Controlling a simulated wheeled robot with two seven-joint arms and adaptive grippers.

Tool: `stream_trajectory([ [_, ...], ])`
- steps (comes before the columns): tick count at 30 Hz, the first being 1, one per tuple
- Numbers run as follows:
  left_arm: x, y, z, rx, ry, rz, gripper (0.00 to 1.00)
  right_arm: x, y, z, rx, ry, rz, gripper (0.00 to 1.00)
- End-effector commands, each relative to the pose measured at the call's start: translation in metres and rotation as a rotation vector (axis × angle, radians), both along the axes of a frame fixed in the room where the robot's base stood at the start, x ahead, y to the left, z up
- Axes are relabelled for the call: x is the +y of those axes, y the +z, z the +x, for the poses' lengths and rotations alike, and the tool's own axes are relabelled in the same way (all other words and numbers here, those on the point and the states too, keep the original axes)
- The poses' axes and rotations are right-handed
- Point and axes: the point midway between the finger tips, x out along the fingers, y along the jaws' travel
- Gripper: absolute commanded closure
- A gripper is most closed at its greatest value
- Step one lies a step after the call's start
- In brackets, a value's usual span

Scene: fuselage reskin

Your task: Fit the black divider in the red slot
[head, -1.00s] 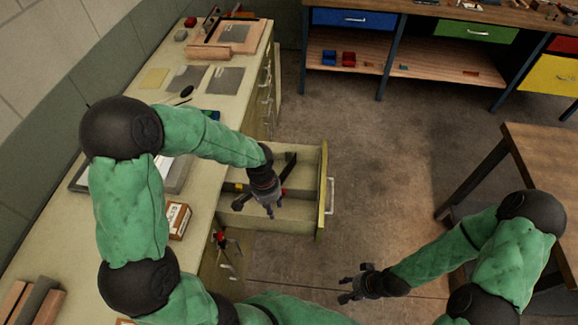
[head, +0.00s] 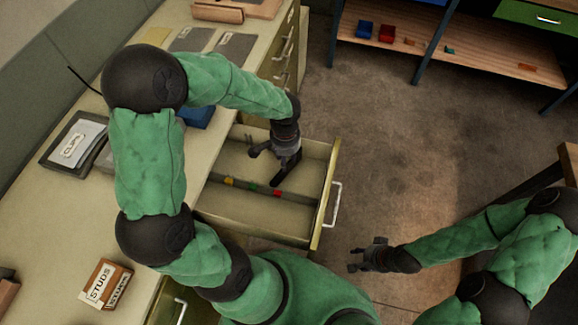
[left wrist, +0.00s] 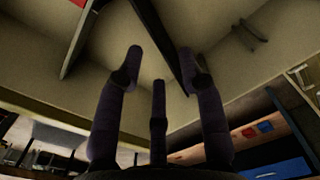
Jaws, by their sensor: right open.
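The black divider (head: 288,170) is a thin dark bar inside the open drawer (head: 265,219), just below my left gripper (head: 272,152). In the left wrist view the divider (left wrist: 160,35) runs slanting beside the right fingertip. The fingers (left wrist: 160,65) are spread, and I see no clear grip on it. The red slot mark (head: 277,191) sits on the drawer's long inner partition, close to the divider's lower end; yellow and green marks lie to its left. My right gripper (head: 366,257) is open and empty over the floor, right of the drawer.
The drawer front with its handle (head: 334,205) juts into the aisle. A STUDS box (head: 105,284) and a CLIPS tray (head: 75,145) stand on the counter. A shelf with blue and red bins (head: 386,33) is at the back.

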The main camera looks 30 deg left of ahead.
Motion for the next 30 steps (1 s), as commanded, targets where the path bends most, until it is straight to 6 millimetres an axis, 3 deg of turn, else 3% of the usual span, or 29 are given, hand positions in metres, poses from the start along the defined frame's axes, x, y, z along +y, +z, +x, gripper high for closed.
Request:
stream_trajectory([
  [6,0.0,-0.035,0.0,0.003,0.0,-0.001,0.61,0.0,-0.015,0.0,0.0,0.0,0.0,0.56],
  [13,0.0,-0.047,0.001,0.0,0.0,0.0,0.61,0.0,-0.021,0.0,0.0,0.0,0.0,0.56],
  [21,-0.001,-0.084,0.002,0.002,0.0,-0.001,0.61,0.0,-0.042,0.0,0.0,0.0,0.0,0.56],
  [30,-0.002,-0.09,0.003,0.0,0.0,-0.001,0.61,0.0,-0.043,0.0,-0.001,0.0,0.0,0.56],
])
